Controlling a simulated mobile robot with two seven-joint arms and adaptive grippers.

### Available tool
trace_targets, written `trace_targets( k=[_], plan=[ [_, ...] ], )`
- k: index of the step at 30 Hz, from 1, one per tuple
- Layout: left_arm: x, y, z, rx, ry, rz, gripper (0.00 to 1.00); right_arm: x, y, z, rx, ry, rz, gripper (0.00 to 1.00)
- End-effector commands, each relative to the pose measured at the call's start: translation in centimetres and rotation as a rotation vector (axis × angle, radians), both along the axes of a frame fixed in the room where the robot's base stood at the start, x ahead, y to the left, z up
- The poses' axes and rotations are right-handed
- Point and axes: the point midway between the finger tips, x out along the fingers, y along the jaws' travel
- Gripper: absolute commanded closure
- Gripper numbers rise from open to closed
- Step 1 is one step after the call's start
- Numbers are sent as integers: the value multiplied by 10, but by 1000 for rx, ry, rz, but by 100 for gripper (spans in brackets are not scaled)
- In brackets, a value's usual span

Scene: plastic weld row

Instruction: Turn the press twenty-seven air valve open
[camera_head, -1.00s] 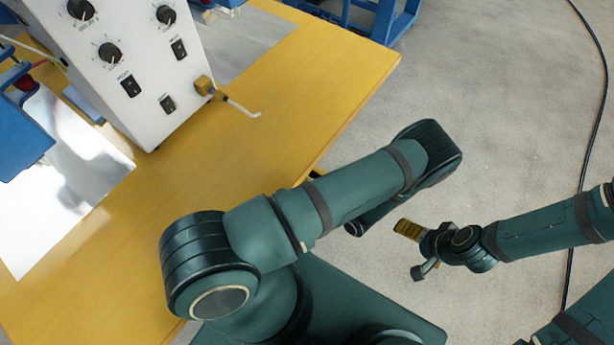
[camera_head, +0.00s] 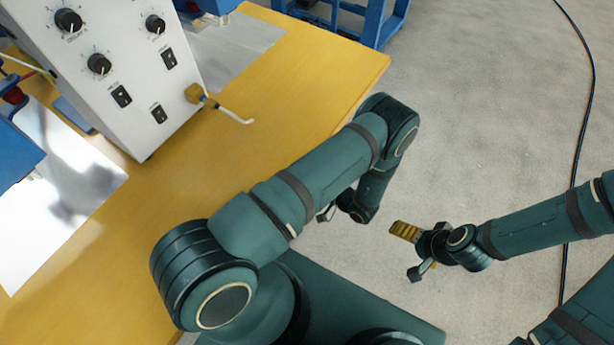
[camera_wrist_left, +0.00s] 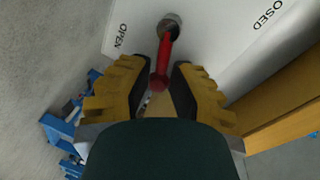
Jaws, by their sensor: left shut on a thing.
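The air valve's red lever (camera_wrist_left: 162,62) shows in the left wrist view, running from a round metal pivot (camera_wrist_left: 170,24) on a white panel (camera_wrist_left: 215,30). Its outer end lies between the yellow fingers of my left gripper (camera_wrist_left: 160,85), which is shut on it. The word OPEN is printed left of the lever, and letters ending in OSED are at the right. In the head view the valve and my left gripper are hidden behind my left arm. My right gripper (camera_head: 405,231) hangs over the floor at the right; its finger opening is unclear.
A yellow table (camera_head: 260,130) carries a white control box (camera_head: 115,75) with dials and switches. A yellow fitting with a white bent lever (camera_head: 225,108) sticks out of its side. A blue frame (camera_head: 375,20) stands behind. A black cable (camera_head: 575,170) crosses the grey floor.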

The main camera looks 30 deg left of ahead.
Motion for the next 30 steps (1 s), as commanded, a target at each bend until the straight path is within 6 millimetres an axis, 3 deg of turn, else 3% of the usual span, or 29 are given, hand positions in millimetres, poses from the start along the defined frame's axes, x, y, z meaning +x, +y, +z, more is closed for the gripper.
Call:
trace_targets(
  k=[12,30],
  plan=[
    [2,2,-9,23,240,3,100,0,0,0,0,0,0,0],
    [2,2,-12,28,295,3,100,0,0,0,0,0,0,0]
  ],
)
